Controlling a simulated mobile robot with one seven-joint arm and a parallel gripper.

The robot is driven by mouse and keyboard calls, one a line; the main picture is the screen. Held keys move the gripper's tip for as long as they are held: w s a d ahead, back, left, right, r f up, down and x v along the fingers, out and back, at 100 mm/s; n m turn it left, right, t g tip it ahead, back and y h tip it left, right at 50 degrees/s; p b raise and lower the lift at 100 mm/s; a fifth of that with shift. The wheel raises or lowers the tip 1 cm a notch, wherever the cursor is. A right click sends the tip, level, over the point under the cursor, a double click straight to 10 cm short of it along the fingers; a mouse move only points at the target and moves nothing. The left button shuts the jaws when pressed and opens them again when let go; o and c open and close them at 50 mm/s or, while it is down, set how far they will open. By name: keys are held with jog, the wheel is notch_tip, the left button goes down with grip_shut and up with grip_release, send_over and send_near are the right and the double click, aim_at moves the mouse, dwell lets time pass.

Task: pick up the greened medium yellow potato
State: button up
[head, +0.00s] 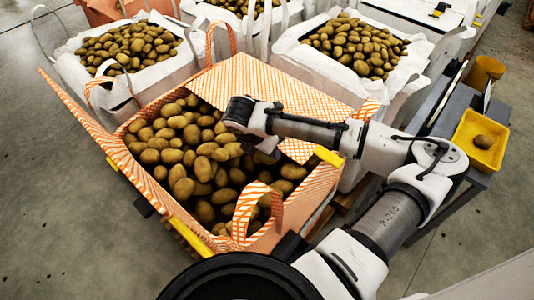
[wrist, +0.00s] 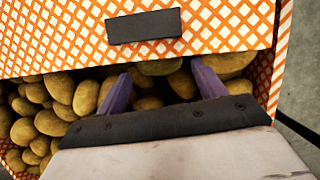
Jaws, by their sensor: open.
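Many yellow-brown potatoes (head: 195,150) fill an open orange-and-white checked bag (head: 105,140). In the wrist view my gripper (wrist: 160,74) is open, its two purple fingers pointing into the bag under a checked flap (wrist: 215,25). A potato with a greenish tint (wrist: 160,67) lies just beyond and between the fingertips, its far side hidden by the flap. Other potatoes (wrist: 60,88) lie to the left of the fingers and between them. In the head view my gripper is down at the potatoes, largely hidden by my arm. I cannot surely tell the size of the greenish potato.
The bag's flap (head: 280,90) hangs over its right part, close to my wrist. A strap loop (head: 245,205) stands at the front. White bags of potatoes (head: 130,45) stand behind.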

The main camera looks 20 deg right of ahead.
jog(key=p+x, duration=0.1)
jog(key=x, duration=0.4)
jog(key=shift+s+a+f, duration=0.1)
jog(key=shift+a+f, duration=0.05)
jog(key=shift+f, duration=0.05)
jog(key=c, duration=0.8)
jog(key=shift+r, duration=0.1)
jog(key=shift+r, duration=0.2)
jog(key=shift+s+a+r+b, duration=0.1)
jog(key=shift+a+r+b, duration=0.1)
jog(key=shift+b, duration=0.15)
jog(key=shift+s+a+f+b, duration=0.1)
jog(key=shift+s+a+b, duration=0.45)
jog(key=shift+s+a, duration=0.5)
jog(key=shift+s+a+r, duration=0.15)
jog(key=shift+a+r, duration=0.15)
jog(key=shift+r, duration=0.35)
notch_tip(320, 180, up, 13)
jog(key=shift+b, duration=0.45)
